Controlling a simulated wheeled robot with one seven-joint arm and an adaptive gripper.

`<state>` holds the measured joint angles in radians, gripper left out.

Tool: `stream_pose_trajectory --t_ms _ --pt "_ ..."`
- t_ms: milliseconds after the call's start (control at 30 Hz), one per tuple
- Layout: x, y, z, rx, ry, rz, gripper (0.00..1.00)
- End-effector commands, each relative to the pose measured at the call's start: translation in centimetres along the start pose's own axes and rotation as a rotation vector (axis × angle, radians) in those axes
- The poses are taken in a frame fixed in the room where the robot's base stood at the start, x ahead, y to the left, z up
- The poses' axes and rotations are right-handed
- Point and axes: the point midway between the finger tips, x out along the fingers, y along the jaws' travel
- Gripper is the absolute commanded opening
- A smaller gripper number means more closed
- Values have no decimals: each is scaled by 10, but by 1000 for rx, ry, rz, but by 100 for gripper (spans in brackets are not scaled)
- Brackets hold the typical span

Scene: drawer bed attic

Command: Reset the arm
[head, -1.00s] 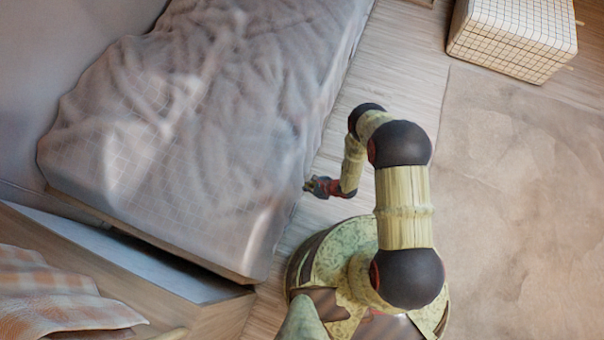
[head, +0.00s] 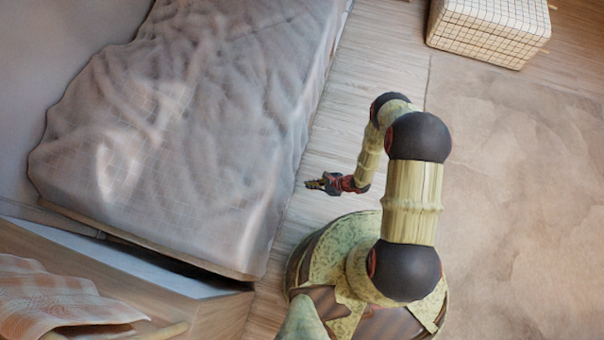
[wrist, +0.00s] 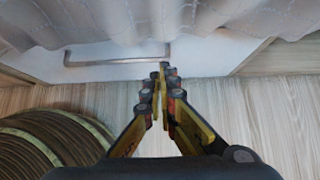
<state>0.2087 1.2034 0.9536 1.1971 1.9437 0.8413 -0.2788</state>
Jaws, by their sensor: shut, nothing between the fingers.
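My gripper (head: 313,184) is shut and empty in the head view. It points left toward the bed (head: 190,130), with floor visible between its tips and the bed's side. My arm is bent, with the forearm hanging down from the elbow above my base. In the wrist view the two fingers (wrist: 161,85) meet near the middle, with nothing between them. Beyond them are the hanging grey bed cover (wrist: 150,22) and a pale bed side with a long handle (wrist: 110,61).
A wooden unit (head: 205,312) with a checked cloth (head: 60,295) is at the lower left, close to the bed's end. A white gridded box (head: 488,30) stands at the upper right. A beige rug (head: 515,190) covers the right side, and bare wood floor (head: 335,130) runs beside the bed.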

Motion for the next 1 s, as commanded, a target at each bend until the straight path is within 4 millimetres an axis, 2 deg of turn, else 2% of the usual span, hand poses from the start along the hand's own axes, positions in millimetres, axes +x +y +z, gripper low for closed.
stream_pose_trajectory --t_ms 33,200,633,667,733,900,1000 --pt "-10 -2 2 2 0 -4 0" --pt "-27 -1 1 1 0 -2 0" --pt "-31 2 1 19 -5 7 0" --pt "-31 5 2 14 -9 19 0" --pt "-32 24 5 4 -21 68 0" --pt "-48 80 21 -38 -61 225 0" --pt "-68 90 40 -102 -88 304 0"
